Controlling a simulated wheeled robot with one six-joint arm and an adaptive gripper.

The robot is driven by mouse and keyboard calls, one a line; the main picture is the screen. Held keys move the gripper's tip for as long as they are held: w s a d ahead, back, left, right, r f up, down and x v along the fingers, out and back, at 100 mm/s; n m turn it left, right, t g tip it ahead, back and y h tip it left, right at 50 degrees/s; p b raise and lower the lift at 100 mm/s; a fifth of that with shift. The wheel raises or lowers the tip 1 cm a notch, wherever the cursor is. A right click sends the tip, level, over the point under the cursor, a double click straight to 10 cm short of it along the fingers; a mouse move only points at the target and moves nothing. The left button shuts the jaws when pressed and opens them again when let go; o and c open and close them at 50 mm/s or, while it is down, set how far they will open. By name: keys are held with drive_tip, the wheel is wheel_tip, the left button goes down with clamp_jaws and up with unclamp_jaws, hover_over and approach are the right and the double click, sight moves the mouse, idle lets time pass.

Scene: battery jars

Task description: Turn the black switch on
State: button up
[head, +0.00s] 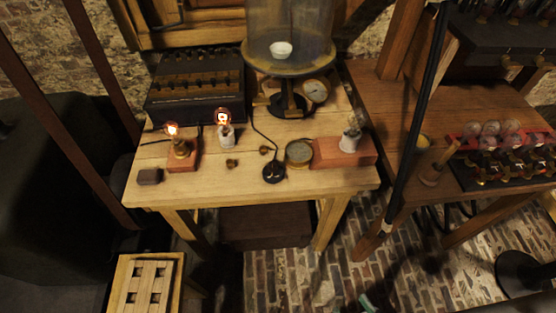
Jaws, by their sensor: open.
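A small round black switch (273,172) lies near the front edge of the wooden table (215,184), about mid-width. A black cord runs from it up the table toward the back. Its top is too small to tell which way it is set. A lit bulb (173,130) stands on a reddish block at the left. A second lit bulb (222,117) stands on a white holder. A bulb (353,128) on a white holder on the red block at the right looks unlit. My gripper is not in view.
A round brass-rimmed gauge (299,152) and a brass piece (232,163) flank the switch. A dark block (150,176) sits at the left edge. A glass bell jar (290,35) stands behind. A black pole (414,130) crosses in front on the right.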

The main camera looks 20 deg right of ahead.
drive_tip(key=w+d+f+m+g, duration=0.1)
drive_tip(key=w+f, duration=0.4)
drive_tip(key=w, duration=0.4)
drive_tip(key=n+g+y, duration=0.1)
drive_tip(key=n+y, duration=0.5)
approach(273, 164)
drive_tip(key=x, duration=1)
clamp_jaws()
